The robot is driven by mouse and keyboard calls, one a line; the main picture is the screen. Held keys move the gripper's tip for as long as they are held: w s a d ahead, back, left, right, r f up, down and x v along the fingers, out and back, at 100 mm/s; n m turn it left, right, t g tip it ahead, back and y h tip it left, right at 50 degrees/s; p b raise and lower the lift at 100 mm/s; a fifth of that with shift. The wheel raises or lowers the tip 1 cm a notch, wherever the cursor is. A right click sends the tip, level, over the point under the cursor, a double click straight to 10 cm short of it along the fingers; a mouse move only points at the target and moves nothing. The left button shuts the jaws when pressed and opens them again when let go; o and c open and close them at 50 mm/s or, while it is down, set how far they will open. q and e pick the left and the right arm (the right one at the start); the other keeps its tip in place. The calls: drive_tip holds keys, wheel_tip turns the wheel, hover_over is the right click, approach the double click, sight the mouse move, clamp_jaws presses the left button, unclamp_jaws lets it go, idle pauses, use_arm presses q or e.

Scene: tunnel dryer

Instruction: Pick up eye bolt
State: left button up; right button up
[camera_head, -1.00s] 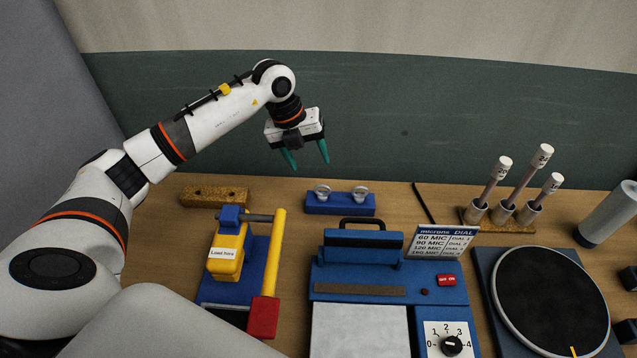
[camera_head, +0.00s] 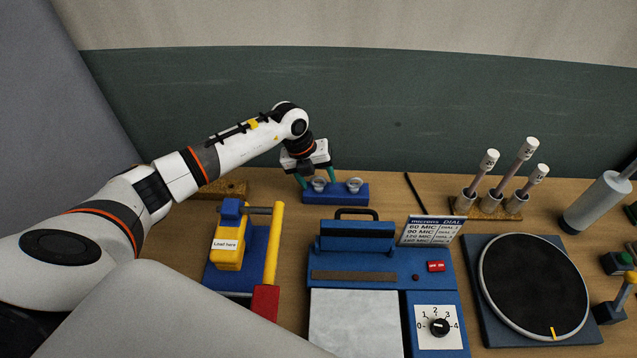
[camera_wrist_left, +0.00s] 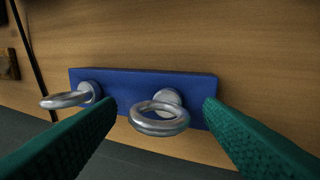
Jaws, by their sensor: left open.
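Two silver eye bolts stand on a blue block (camera_head: 335,196) at the back of the bench. My left gripper (camera_head: 317,179) is open, its teal fingers on either side of the left eye bolt (camera_head: 319,185) in the head view. In the left wrist view this eye bolt (camera_wrist_left: 158,119) shows between the open fingertips (camera_wrist_left: 155,120), and I see no grip on it. The other eye bolt (camera_head: 354,185) is outside the fingers; it shows at the left in the wrist view (camera_wrist_left: 68,99). My right gripper is not in view.
A blue machine (camera_head: 355,262) with a dial stands in front of the block. A yellow-and-blue lever device (camera_head: 230,245) is to its left. A wooden stand (camera_head: 488,210) with capped rods and a round black plate (camera_head: 533,285) are to the right.

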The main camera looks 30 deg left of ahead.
sight(317, 177)
use_arm(q)
drive_tip(key=c, duration=0.9)
drive_tip(key=shift+c, duration=1)
drive_tip(key=shift+r, duration=0.55)
wheel_tip(317, 177, up, 9)
drive_tip(key=b, duration=0.3)
drive_tip(key=o, duration=0.5)
drive_tip(key=c, duration=0.3)
